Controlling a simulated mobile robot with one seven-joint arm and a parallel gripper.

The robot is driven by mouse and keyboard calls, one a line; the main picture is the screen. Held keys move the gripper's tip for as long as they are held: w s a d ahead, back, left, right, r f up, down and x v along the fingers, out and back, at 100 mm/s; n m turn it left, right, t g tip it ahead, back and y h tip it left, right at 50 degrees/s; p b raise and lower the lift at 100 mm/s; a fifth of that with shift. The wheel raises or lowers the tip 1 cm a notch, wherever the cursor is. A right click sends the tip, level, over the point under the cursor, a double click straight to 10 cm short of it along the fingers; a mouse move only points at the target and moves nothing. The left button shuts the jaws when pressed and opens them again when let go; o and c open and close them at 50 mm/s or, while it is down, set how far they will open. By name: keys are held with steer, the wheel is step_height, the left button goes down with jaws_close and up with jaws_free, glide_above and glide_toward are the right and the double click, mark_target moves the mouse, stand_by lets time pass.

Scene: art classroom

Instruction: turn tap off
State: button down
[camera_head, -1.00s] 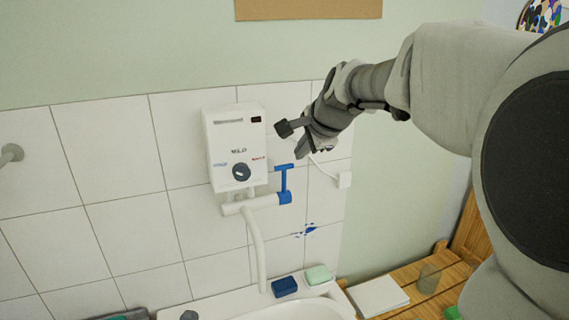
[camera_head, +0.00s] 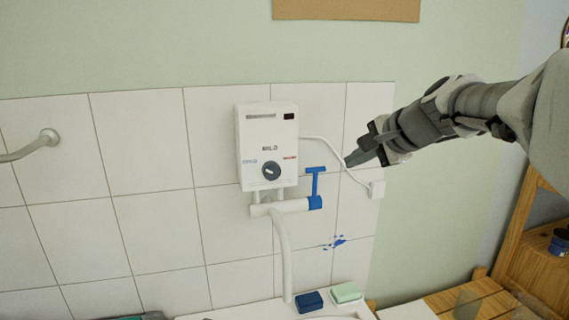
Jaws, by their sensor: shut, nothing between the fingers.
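The tap has a blue T-shaped handle (camera_head: 315,184) at the right end of a white pipe (camera_head: 283,207), below a white water heater (camera_head: 267,146) on the tiled wall. The handle's stem stands upright with its crossbar on top. A white spout (camera_head: 285,255) curves down from the pipe toward the sink. No water stream is visible at the spout, whose lower end is hard to make out. My gripper (camera_head: 352,162) is to the right of the handle and slightly above it, apart from it in the picture. Its fingers look closed and empty.
Blue (camera_head: 309,301) and green (camera_head: 346,292) soaps lie on the sink edge (camera_head: 240,311). A metal rail (camera_head: 30,147) is at left. Wooden furniture (camera_head: 540,250) stands at right.

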mark_target(317, 169)
steer(key=x, duration=0.7)
steer(key=r+p+x, duration=0.1)
steer(key=x, duration=0.2)
steer(key=shift+w+a+f, duration=0.2)
steer(key=shift+w+a, duration=0.05)
steer(key=shift+w, duration=0.4)
steer(key=shift+w+a+f, duration=0.15)
steer(key=shift+w+a, duration=0.05)
steer(key=shift+w, duration=0.35)
steer(key=shift+p, duration=0.3)
steer(key=shift+w+a+g+p, duration=0.25)
steer(key=shift+w+p, duration=0.25)
steer(key=shift+p, duration=0.7)
steer(key=shift+s+d, duration=0.1)
